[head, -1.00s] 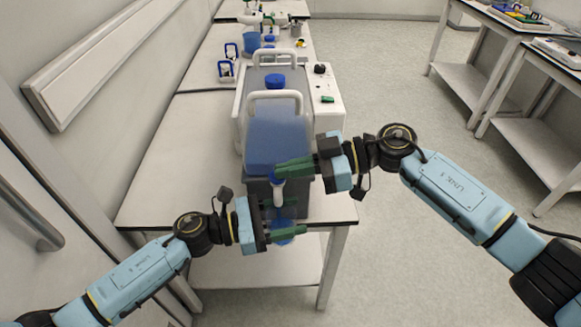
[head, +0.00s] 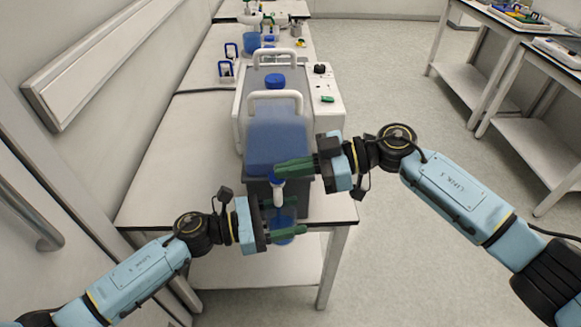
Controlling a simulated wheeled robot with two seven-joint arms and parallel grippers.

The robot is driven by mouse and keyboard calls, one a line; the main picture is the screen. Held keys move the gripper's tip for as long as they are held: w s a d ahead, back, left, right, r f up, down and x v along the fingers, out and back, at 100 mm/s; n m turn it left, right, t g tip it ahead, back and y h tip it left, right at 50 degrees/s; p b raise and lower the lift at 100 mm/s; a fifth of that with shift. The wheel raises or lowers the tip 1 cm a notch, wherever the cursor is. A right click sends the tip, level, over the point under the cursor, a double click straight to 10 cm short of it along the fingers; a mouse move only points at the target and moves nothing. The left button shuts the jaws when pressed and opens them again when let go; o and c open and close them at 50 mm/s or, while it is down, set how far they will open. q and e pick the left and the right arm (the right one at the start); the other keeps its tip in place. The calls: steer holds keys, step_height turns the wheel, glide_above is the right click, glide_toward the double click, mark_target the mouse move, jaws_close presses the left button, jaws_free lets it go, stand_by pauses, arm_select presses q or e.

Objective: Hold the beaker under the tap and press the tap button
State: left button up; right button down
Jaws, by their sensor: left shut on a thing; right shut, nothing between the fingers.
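A blue water container (head: 276,140) with a white handle and blue cap stands on a dark grey stand (head: 258,193) at the table's front end. Its white tap (head: 279,192) points down at the front. My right gripper (head: 281,170) is shut and empty, its green fingers at the top of the tap, where they hide the button. My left gripper (head: 285,222) is shut on the beaker (head: 283,233), just below the tap. The beaker looks blue inside, and the green fingers partly cover it. I cannot tell how full it is.
The white table (head: 185,165) has bare room left of the container. A white device (head: 328,105) stands behind the container. A lower shelf (head: 255,275) lies beneath my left gripper. Other tables stand far right, with open floor between.

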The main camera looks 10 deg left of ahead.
steer(key=shift+s+d+f, duration=0.1)
steer(key=shift+f, duration=0.45)
arm_select(q)
steer(key=shift+w, duration=0.1)
arm_select(e)
step_height(320, 180, up, 5)
steer(key=shift+r, duration=0.1)
steer(key=v, duration=0.9)
steer(key=shift+d, duration=0.35)
steer(key=shift+w+r, duration=0.1)
steer(key=shift+w, duration=0.15)
arm_select(q)
steer(key=s+d+p, duration=0.1)
steer(key=s+d, duration=0.1)
steer(key=s, duration=0.5)
steer(key=shift+s, duration=0.4)
arm_select(e)
steer(key=shift+r, duration=0.6)
arm_select(q)
steer(key=shift+d+f, duration=0.1)
steer(key=shift+d, duration=0.05)
